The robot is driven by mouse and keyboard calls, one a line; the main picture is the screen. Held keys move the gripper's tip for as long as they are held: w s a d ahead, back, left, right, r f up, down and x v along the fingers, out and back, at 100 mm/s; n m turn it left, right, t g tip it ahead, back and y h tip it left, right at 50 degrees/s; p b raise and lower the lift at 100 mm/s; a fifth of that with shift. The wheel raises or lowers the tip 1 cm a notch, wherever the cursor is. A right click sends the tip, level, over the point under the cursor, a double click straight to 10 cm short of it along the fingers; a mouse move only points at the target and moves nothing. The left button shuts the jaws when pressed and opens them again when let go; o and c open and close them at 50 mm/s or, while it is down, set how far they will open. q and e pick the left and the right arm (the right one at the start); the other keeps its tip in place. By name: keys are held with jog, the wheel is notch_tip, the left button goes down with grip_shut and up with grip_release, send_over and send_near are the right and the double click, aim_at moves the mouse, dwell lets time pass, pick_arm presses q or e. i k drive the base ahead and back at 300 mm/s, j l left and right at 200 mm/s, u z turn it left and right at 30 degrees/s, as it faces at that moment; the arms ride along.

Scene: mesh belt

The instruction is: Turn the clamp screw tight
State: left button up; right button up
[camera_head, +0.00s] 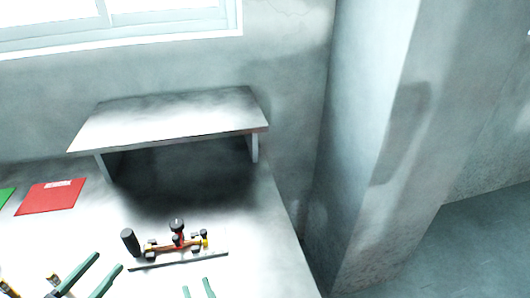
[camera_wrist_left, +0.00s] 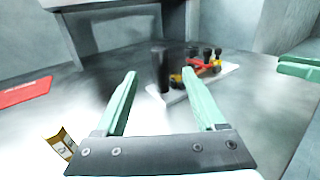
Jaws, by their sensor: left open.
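A small red and orange clamp fixture (camera_head: 180,244) with several black knobs stands on the white table. A taller black knob (camera_head: 177,225) rises from its middle. Which knob is the clamp screw I cannot tell. The fixture also shows in the left wrist view (camera_wrist_left: 201,72), beyond and right of my left fingers. My left gripper (camera_head: 109,262) is open and empty, to the left of the fixture and apart from it. My right gripper (camera_head: 197,285) shows only its two green fingertips, spread apart with nothing between them, in front of the fixture.
A black cylinder (camera_head: 130,242) stands at the fixture's left end. A raised shelf (camera_head: 170,118) stands behind, a red sheet (camera_head: 50,197) lies at left. Small yellow-labelled items (camera_wrist_left: 61,143) lie near my left gripper.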

aim_at(177, 225)
jog(key=k+l, duration=0.5)
jog(key=k, duration=0.15)
jog(key=k+l, duration=0.5)
jog(key=k, duration=0.2)
